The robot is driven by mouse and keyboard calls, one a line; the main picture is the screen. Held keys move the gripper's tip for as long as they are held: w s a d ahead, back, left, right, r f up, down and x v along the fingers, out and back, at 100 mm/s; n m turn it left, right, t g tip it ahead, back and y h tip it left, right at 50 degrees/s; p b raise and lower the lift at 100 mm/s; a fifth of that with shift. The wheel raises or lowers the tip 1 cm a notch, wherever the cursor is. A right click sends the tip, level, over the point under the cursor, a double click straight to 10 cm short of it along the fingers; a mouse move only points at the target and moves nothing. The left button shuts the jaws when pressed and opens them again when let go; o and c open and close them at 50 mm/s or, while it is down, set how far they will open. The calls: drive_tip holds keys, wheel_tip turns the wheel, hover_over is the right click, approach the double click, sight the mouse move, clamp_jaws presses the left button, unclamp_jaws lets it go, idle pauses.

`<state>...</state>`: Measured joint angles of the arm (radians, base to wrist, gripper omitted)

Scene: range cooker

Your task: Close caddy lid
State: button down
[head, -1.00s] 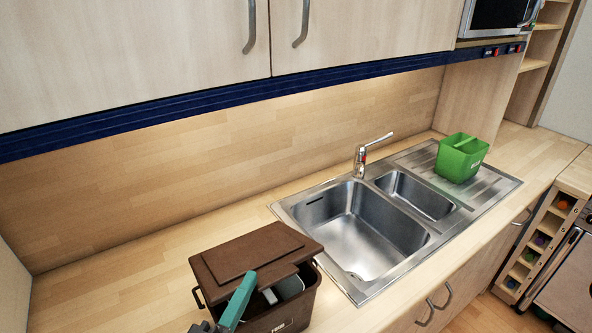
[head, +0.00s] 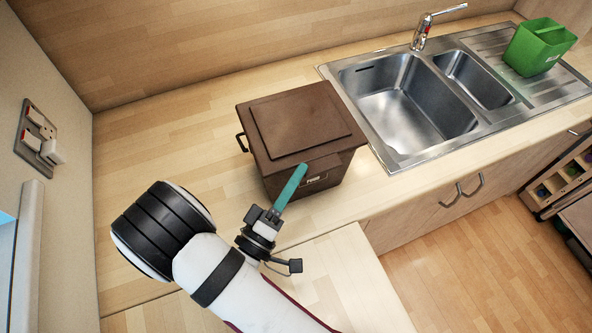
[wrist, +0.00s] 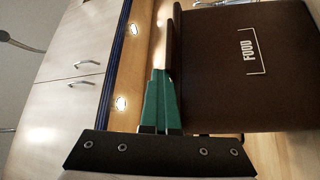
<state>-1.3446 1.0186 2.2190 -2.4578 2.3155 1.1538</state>
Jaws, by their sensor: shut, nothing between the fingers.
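The brown food caddy (head: 308,181) stands on the wooden counter, left of the sink. Its brown lid (head: 300,118) lies over the top and looks down on the rim. I cannot tell if it is fully seated. My gripper (head: 301,170), with green fingers, is shut and empty at the caddy's front edge. In the wrist view, the shut fingers (wrist: 161,75) reach up beside the lid edge, and the caddy front (wrist: 265,65) with its "FOOD" label fills the right. Whether the fingertips touch the lid is unclear. The caddy's inside is hidden.
The steel sink (head: 386,155) is close to the caddy's right. A green container (head: 538,48) stands on the drainer. A wall socket panel (head: 38,138) is at the left. The counter behind and left of the caddy is clear.

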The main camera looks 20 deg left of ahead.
drive_tip(key=shift+w+a+f+n, duration=0.1)
drive_tip(key=shift+a+f+n, duration=0.05)
drive_tip(key=shift+f+n, duration=0.2)
